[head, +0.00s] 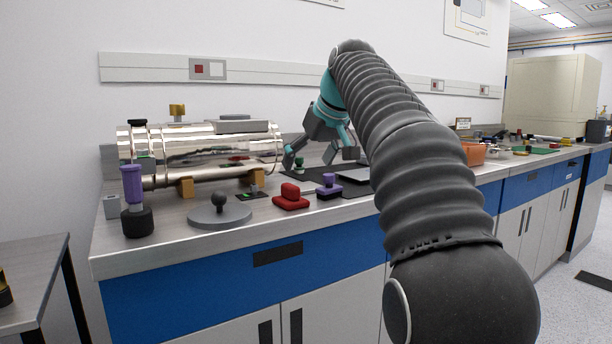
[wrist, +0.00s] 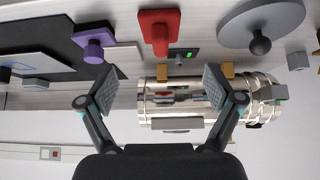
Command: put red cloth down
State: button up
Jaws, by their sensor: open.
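A red pad with a raised red grip (head: 290,198) lies flat near the front edge of the bench, and it also shows at the top of the wrist view (wrist: 159,28). It is the nearest red thing; I cannot tell whether it is cloth. My gripper (head: 320,158) is above the bench, behind and to the right of the red pad, apart from it. In the wrist view my gripper (wrist: 160,90) has its fingers wide apart, with nothing held between them.
A shiny metal cylinder (head: 205,150) lies behind the red pad. A purple-topped block (head: 329,186) stands to its right. A grey disc with a knob (head: 220,213) and a purple-handled tool (head: 134,195) are to its left. An orange bin (head: 473,154) stands farther right.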

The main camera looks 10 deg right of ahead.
jog(key=shift+s, duration=0.2)
jog(key=s+a+f+m+g+h, duration=0.1)
jog(key=s+a+f+m+h, duration=0.1)
jog(key=s+f, duration=3)
jog(key=shift+s+a+f+m, duration=0.15)
jog(key=shift+s+f+m, duration=0.1)
jog(key=shift+s+m, duration=0.4)
jog(key=shift+w, duration=0.15)
jog(key=shift+c, duration=0.3)
